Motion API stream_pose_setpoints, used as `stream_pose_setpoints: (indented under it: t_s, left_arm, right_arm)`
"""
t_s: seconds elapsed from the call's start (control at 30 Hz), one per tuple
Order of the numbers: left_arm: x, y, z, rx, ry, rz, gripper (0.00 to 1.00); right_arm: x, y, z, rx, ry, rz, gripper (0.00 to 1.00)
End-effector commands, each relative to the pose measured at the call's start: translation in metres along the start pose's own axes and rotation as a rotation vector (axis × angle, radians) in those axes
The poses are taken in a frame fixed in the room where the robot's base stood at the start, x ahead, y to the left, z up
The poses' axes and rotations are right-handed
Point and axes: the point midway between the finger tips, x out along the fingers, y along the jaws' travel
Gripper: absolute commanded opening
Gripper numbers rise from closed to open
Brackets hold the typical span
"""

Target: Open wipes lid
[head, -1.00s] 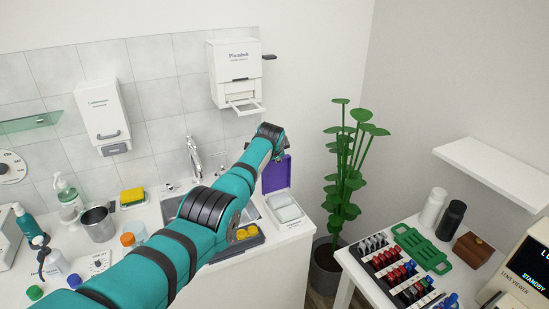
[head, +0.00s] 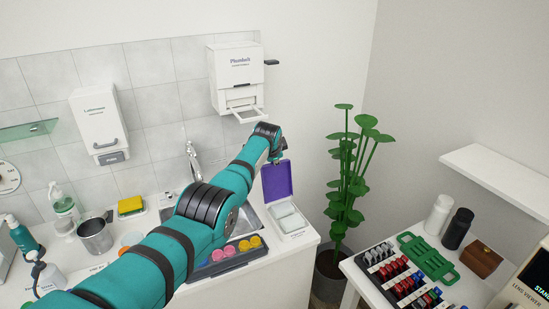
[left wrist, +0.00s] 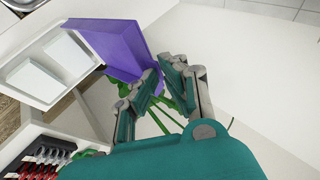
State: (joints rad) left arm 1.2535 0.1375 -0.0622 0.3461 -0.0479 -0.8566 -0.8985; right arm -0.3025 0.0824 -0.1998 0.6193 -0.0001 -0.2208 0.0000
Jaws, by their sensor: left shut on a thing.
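The wipes box (head: 292,220) is white and stands at the right end of the counter, with pale wipes (head: 285,210) in it. Its purple lid (head: 277,182) stands up, open, at the back of the box. The open box (left wrist: 30,85) and the lid (left wrist: 108,48) also show in the left wrist view. My left gripper (head: 278,155) is at the upper edge of the lid. In the left wrist view its fingers (left wrist: 148,88) are shut on the lid's edge, and the exact contact is partly hidden. My right gripper is in neither view.
A dark tray (head: 195,274) with pink and yellow cases lies left of the box. A sink (head: 254,210) is behind my arm, with a white dispenser (head: 236,75) on the wall above. A plant (head: 347,180) stands right of the counter.

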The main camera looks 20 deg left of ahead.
Motion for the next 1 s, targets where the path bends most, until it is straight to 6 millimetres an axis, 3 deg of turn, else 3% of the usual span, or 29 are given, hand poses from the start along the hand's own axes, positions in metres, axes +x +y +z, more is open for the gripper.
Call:
stream_pose_setpoints:
  t_s: [0.23,0.3,0.43,0.77,1.0]
  left_arm:
    - [-0.001,-0.002,-0.001,0.000,0.002,-0.003,0.00]
    - [-0.001,-0.001,-0.001,-0.001,0.002,-0.003,0.12]
    - [-0.001,-0.001,-0.001,-0.001,0.001,-0.002,0.27]
    - [0.000,0.001,0.000,0.000,-0.001,0.001,0.27]
    - [-0.010,-0.001,0.000,-0.001,0.000,-0.001,0.27]
  right_arm:
    - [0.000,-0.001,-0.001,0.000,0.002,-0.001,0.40]
    - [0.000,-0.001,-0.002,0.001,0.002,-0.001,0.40]
    - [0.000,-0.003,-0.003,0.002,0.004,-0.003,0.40]
    - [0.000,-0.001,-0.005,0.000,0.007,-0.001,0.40]
    - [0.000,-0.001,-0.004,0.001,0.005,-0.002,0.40]
